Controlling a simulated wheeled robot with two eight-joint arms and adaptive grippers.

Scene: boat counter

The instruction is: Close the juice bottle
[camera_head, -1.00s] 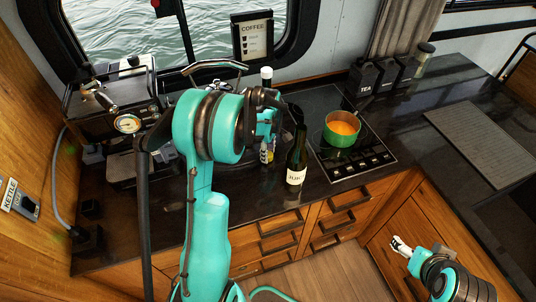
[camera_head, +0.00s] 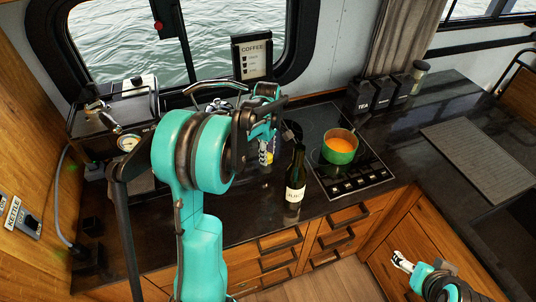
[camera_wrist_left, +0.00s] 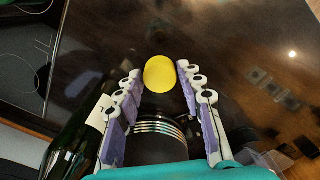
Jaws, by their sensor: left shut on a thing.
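A round yellow cap (camera_wrist_left: 160,73) sits between the purple-padded fingers of my left gripper (camera_wrist_left: 160,70) in the left wrist view, and the fingers are shut on it. In the head view my left gripper (camera_head: 266,150) is over the counter, just left of a dark bottle. This upright bottle (camera_head: 295,180) has a pale label whose word I cannot read clearly; it also shows in the left wrist view (camera_wrist_left: 72,145). Its top is partly beside my gripper.
A green pot (camera_head: 340,148) with orange contents stands on the cooktop (camera_head: 322,120) right of the bottle. A coffee machine (camera_head: 115,110) is at the left. Dark canisters (camera_head: 375,95) stand at the back.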

